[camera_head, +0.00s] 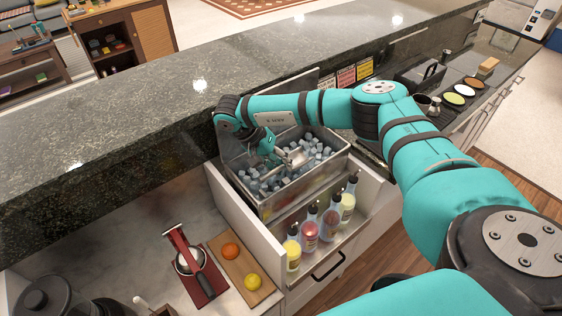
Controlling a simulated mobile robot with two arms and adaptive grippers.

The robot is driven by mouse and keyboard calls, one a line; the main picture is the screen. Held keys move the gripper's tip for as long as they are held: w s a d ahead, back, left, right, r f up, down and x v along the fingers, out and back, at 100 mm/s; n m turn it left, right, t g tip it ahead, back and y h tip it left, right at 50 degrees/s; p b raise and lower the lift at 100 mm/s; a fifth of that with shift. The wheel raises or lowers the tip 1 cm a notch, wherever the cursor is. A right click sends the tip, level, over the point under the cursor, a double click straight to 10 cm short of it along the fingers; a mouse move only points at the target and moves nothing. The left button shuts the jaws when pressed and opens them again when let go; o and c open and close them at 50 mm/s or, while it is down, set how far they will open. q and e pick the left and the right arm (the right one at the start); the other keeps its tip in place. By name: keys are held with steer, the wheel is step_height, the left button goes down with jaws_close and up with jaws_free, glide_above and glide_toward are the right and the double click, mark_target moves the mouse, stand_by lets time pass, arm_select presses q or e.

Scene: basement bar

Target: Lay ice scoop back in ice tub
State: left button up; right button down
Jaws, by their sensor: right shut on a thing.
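The ice tub (334,164) is a metal bin full of ice cubes, set into the bar counter with its lid raised at the back. My right gripper (276,157) reaches down over the left part of the tub. It is shut on the ice scoop (296,157), a small metal scoop whose bowl points right, over the ice. I cannot tell whether the scoop touches the ice. The gripper's fingers are small here and partly hidden by the wrist. My left gripper is not in view.
Several bottles (310,232) stand in a rack in front of the tub. A citrus press (190,262) and a board (243,272) with an orange and a lemon are at the lower left. The raised granite bar top (130,110) runs behind the tub and is clear.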

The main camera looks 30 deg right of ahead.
steer(key=shift+f+b, duration=2.25)
steer(key=shift+f, duration=1)
steer(key=shift+f, duration=0.1)
steer(key=shift+f+b, duration=0.3)
steer(key=shift+b, duration=0.05)
steer(key=c, duration=1)
jaws_free()
steer(key=shift+c, duration=0.2)
steer(key=v, duration=1.2)
